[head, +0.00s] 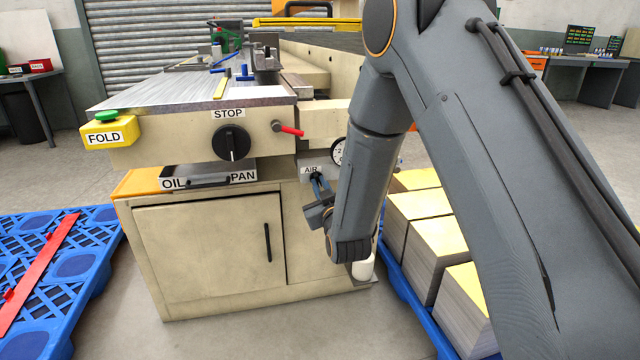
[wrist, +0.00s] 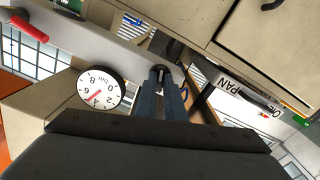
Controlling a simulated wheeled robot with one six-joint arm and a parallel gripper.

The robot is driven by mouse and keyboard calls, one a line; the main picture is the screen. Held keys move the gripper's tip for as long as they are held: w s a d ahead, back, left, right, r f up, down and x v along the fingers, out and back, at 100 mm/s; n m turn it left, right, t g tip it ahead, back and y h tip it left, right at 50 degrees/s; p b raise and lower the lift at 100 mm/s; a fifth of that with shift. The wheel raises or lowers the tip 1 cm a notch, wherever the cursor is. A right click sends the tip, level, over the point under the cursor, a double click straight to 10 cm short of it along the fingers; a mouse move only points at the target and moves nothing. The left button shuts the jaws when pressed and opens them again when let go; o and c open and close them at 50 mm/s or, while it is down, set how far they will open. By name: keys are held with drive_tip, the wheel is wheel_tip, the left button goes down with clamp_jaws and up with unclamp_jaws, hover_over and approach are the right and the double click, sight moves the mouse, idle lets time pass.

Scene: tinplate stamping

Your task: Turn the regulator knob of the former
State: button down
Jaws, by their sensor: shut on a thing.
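The former (head: 210,230) is a cream machine with a cabinet base. Its regulator knob (wrist: 160,69) is a small dark piece on the front, by the AIR label (head: 310,169), mostly hidden by my fingers. My gripper (head: 318,184) reaches it from the front; in the wrist view the blue-grey fingers (wrist: 168,82) are shut on the knob. The round white pressure gauge (wrist: 101,91) beside it has a red needle near 4; in the head view the gauge (head: 337,151) is partly hidden by my arm.
A black STOP dial (head: 232,142), a red lever (head: 289,129) and the OIL PAN drawer (head: 208,176) are left of my gripper. A yellow FOLD button box (head: 108,132) sits at the left corner. Stacked sheets (head: 425,215) stand on a blue pallet at right; another blue pallet (head: 80,266) lies left.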

drive_tip(key=m+p, duration=0.1)
drive_tip(key=m, duration=0.3)
drive_tip(key=shift+m, duration=0.3)
drive_tip(key=shift+m+p, duration=0.7)
drive_tip(key=shift+m, duration=1.8)
drive_tip(key=shift+f, duration=0.1)
drive_tip(key=c, duration=1.8)
unclamp_jaws()
drive_tip(key=shift+c, duration=0.2)
drive_tip(key=p+v, duration=0.1)
drive_tip(key=v, duration=0.7)
drive_tip(key=shift+a, duration=0.1)
